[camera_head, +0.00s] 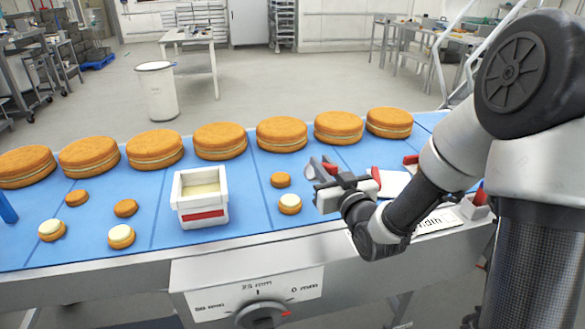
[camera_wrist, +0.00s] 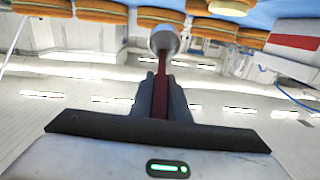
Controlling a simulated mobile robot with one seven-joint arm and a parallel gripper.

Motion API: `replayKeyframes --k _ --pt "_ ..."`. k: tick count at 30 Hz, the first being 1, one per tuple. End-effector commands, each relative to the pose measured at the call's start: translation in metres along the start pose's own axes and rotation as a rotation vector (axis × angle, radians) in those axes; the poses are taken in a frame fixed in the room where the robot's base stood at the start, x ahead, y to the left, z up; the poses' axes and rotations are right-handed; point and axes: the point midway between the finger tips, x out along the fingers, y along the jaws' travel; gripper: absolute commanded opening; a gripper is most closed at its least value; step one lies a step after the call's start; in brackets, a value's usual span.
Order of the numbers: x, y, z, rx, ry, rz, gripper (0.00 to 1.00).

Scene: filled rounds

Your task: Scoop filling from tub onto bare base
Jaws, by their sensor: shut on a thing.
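A white tub (camera_head: 201,212) with a red label stands on the blue belt and holds pale filling (camera_head: 201,188). Bare small orange rounds (camera_head: 280,180) lie right of it and others (camera_head: 125,208) to its left. Rounds with pale filling on top (camera_head: 290,204) lie right of the tub and at front left (camera_head: 121,236). My gripper (camera_head: 338,181) is right of the nearest rounds, shut on a red-handled scoop (camera_wrist: 165,40). In the wrist view the handle runs between the fingers (camera_wrist: 160,95). The inside of the scoop's bowl is not clear.
Several large layered cakes (camera_head: 220,141) line the far side of the belt (camera_head: 250,232). A white board (camera_head: 395,184) and a red-topped stand (camera_head: 477,205) are at the right. A dial panel (camera_head: 258,290) is on the front. Belt space right of the tub is partly free.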

Motion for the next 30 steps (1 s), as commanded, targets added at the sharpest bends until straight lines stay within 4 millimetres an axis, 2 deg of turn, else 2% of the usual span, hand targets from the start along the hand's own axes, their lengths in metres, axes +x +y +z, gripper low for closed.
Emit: replayKeyframes --k 1,3,6,8,30 --pt "0.001 -0.018 -0.002 -0.008 -0.01 -0.069 0.0" --pt "-0.001 -0.04 -0.001 -0.012 -0.031 -0.154 0.0" --pt "-0.004 -0.059 0.001 -0.016 -0.06 -0.232 0.0" --pt "-0.005 -0.065 0.0 -0.017 -0.074 -0.256 0.0" --pt "0.014 -0.072 -0.015 -0.05 -0.331 -0.261 0.0"
